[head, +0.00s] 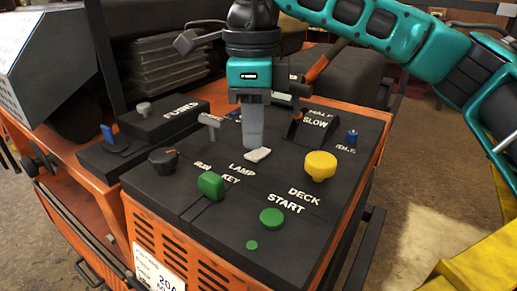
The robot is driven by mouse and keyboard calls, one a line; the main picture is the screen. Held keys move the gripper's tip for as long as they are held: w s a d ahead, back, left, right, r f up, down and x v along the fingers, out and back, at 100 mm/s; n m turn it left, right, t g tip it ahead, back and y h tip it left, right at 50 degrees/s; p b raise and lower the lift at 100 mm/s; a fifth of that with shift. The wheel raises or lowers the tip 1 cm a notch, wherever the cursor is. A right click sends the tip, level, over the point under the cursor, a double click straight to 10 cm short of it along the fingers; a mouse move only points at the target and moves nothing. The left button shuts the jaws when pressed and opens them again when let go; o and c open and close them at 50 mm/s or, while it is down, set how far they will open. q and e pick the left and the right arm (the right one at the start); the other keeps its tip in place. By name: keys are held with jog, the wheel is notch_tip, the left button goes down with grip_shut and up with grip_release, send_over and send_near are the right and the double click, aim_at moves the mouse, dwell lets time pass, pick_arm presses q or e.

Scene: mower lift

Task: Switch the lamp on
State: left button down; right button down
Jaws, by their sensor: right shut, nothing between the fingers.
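The lamp switch (258,155) is a small pale rocker on the black control panel (240,222), just beside the label LAMP. It looks tilted, but I cannot tell which position it is in. My right gripper (253,143) points down over the panel with its fingers together and empty. The fingertips are right behind the switch in the picture, at or just above its far edge. I cannot tell whether they touch it. My left gripper is not in view.
Close around the switch stand a grey lever (211,122), a black knob (163,161), a green key (211,185), a yellow deck knob (320,166) and a green start button (272,218). A throttle lever (318,68) with an orange part rises behind. A grey box (55,48) is at upper left.

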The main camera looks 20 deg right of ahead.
aim_at(254, 156)
jog(key=shift+f+b, duration=0.8)
jog(key=shift+f, duration=0.25)
dwell(0.4)
jog(key=shift+r+p, duration=2.65)
jog(key=shift+r, duration=0.95)
jog(key=shift+s+f, duration=0.1)
